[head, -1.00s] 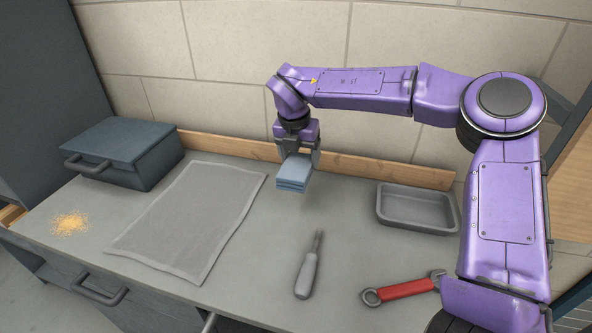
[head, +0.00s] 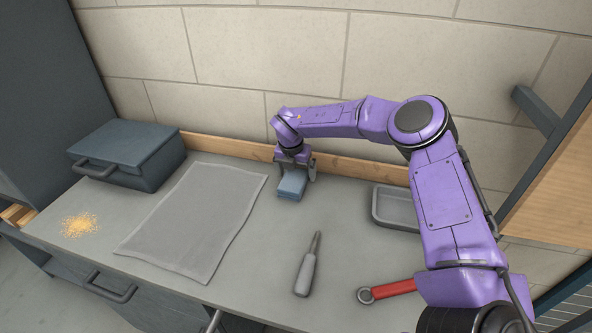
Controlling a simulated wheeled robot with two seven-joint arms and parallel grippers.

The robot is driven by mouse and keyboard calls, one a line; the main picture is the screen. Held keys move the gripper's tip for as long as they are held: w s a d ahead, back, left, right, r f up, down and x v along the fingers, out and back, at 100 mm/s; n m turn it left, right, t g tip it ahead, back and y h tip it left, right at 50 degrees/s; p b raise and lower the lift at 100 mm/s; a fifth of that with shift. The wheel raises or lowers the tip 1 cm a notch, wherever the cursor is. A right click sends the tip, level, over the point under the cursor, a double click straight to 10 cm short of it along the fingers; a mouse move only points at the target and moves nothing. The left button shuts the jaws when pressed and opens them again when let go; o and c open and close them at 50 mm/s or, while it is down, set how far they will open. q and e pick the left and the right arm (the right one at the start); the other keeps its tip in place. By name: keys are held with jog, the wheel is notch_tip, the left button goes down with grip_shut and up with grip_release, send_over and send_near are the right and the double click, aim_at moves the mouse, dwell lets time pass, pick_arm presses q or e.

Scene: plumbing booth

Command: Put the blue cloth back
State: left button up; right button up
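The blue cloth (head: 291,187) is a small folded stack near the back of the grey counter, right of the grey mat. My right gripper (head: 294,174) points down over it, with a finger at each side of its upper part, and is shut on it. The cloth is at or very near the counter top; I cannot tell whether it touches. My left gripper is not in view.
The flat grey mat (head: 195,217) lies to the left, with yellowish crumbs (head: 80,224) and a dark lidded box (head: 125,152) beyond. A screwdriver (head: 307,267) lies in front. A red wrench (head: 388,290) and grey tray (head: 394,222) are partly hidden by my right arm.

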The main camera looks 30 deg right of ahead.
aim_at(292, 178)
jog(key=b+v, duration=0.2)
jog(key=v, duration=1)
